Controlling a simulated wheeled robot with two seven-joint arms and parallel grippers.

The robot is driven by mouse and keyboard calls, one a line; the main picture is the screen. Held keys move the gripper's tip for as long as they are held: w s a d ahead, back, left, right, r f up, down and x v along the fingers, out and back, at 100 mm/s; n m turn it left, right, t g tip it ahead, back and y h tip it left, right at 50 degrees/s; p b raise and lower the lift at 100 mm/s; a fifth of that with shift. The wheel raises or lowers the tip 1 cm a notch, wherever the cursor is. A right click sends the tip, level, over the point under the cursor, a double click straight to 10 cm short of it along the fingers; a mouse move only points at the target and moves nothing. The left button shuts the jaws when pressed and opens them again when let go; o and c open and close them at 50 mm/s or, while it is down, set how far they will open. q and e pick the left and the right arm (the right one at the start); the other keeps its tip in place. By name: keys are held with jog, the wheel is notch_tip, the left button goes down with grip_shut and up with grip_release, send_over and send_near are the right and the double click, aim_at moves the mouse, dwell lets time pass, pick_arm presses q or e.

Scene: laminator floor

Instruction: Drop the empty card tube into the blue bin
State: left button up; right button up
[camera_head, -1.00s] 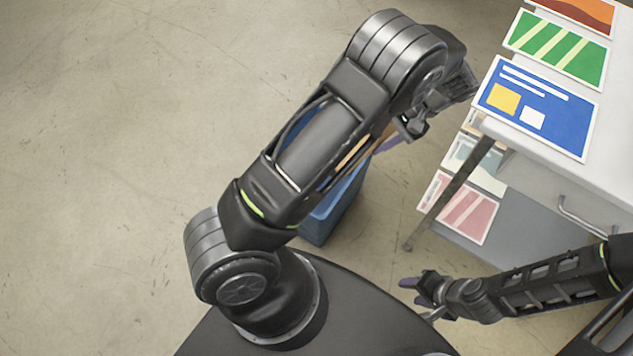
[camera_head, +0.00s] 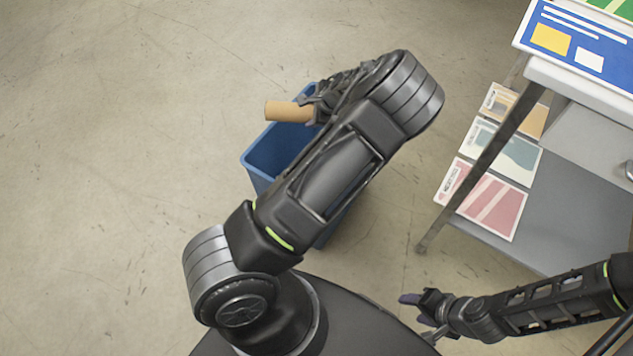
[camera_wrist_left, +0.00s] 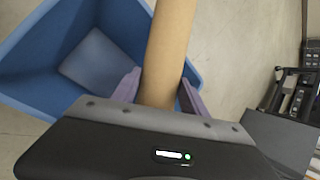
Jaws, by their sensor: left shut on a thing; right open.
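The brown card tube (camera_head: 287,111) is held by my left gripper (camera_head: 314,112), which is shut on it above the blue bin (camera_head: 262,160). In the head view one end of the tube sticks out to the left, over the bin's far part. In the left wrist view the tube (camera_wrist_left: 168,45) stands between the purple fingers (camera_wrist_left: 160,92), and the bin (camera_wrist_left: 30,52) opens to its left with a bare floor inside. My left arm hides the bin's right side in the head view. My right gripper (camera_head: 418,308) is open and empty at the lower right.
A white-topped table (camera_head: 580,85) with printed cards stands at the right. Its grey lower shelf (camera_head: 550,215) holds several more prints, and a table leg (camera_head: 480,165) comes down near them. The concrete floor left of the bin is clear.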

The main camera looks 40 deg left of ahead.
pick_arm(q)
jog(key=shift+a, duration=0.1)
jog(key=shift+f, duration=0.1)
notch_tip(320, 180, down, 6)
jog(key=b, duration=0.4)
jog(key=shift+b, duration=0.4)
jog(key=o, duration=1.1)
jog(key=shift+c, duration=0.2)
jog(key=shift+r, duration=0.2)
jog(key=p+v, duration=0.1)
jog(key=v, duration=0.6)
jog(key=shift+d+r+p, duration=0.2)
jog(key=shift+r+p, duration=0.05)
jog(key=shift+p, duration=0.15)
